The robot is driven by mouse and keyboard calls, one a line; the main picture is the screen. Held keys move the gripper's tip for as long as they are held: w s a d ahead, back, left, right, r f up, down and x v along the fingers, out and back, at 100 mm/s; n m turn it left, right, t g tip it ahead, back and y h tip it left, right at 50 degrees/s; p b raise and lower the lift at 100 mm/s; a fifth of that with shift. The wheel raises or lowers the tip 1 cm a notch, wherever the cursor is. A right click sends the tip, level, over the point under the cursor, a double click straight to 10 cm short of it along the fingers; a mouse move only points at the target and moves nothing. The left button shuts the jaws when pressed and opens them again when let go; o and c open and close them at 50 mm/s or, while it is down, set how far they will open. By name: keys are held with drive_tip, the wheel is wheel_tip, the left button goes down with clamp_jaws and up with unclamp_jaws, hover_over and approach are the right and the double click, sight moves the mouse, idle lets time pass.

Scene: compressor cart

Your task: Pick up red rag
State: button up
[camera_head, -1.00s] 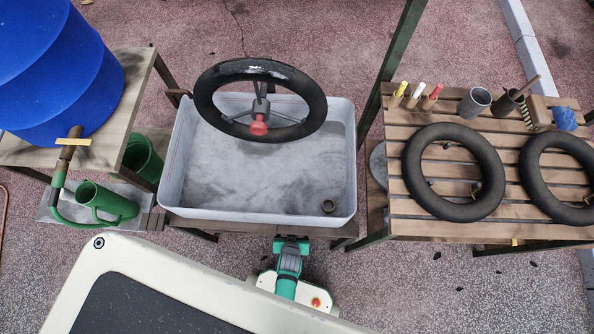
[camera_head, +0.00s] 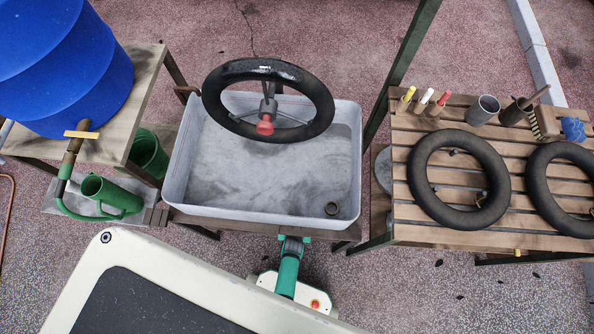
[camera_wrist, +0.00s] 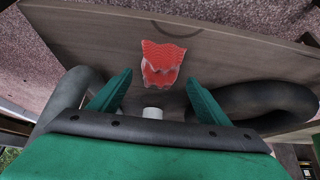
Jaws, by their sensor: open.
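The red rag (camera_wrist: 162,60) lies crumpled on a brown wooden board (camera_wrist: 100,45) in the wrist view. It is ahead of my gripper (camera_wrist: 157,88), near the middle between its green fingers. The fingers are spread apart with nothing between them, and the rag is beyond their tips. In the head view I cannot make out the rag. My green arm (camera_head: 288,270) reaches toward the front of the basin's stand there, and its end is hidden under the edge.
Dark rounded tubes, perhaps inner tubes, flank my gripper at left (camera_wrist: 62,98) and right (camera_wrist: 262,104). Above, a grey basin (camera_head: 190,199) holds a wheel rig (camera_head: 268,68). A slatted table (camera_head: 455,236) stands right, and a blue barrel (camera_head: 70,70) left.

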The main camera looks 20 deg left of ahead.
drive_tip(key=shift+w+f, duration=0.35)
drive_tip(key=shift+f, duration=0.1)
drive_tip(key=c, duration=1.1)
drive_tip(key=shift+c, duration=0.2)
drive_tip(key=shift+r, duration=0.2)
